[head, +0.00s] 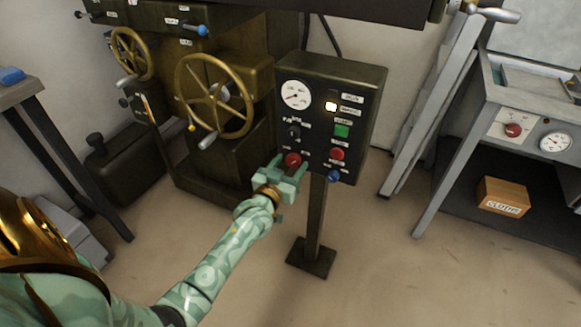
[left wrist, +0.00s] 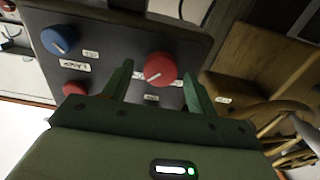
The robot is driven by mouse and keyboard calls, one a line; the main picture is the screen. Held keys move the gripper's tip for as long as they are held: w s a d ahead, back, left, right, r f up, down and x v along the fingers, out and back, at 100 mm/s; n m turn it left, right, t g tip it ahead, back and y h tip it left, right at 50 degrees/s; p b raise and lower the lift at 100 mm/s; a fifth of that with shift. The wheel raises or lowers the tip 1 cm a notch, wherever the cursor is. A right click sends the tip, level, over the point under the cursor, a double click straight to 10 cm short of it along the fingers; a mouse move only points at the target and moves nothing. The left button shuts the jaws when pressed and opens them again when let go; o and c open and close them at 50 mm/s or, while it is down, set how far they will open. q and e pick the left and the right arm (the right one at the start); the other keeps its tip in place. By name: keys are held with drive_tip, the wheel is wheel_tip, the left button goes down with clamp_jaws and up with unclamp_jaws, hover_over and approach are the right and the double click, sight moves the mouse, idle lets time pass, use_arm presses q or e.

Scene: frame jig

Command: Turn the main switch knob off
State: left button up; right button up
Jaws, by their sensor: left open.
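The control box (head: 316,122) stands on a post. A red knob (head: 292,159) sits low on the left of its dark face; I take it as the main switch knob, as the labels are too small to read. It also shows in the left wrist view (left wrist: 160,68), with a pale pointer line on its face. My left gripper (head: 289,167) is open at this knob, one finger to each side of it in the picture. I cannot tell whether the fingers touch it. My right gripper is in neither view.
The box also carries a dial gauge (head: 296,95), a black knob (head: 294,132), a lit lamp (head: 331,106), a green button (head: 341,131), a red button (head: 337,154) and a blue knob (head: 334,175). A handwheel (head: 214,97) is to the left, a bench (head: 490,95) to the right.

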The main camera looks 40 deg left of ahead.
use_arm(q)
drive_tip(key=c, duration=1)
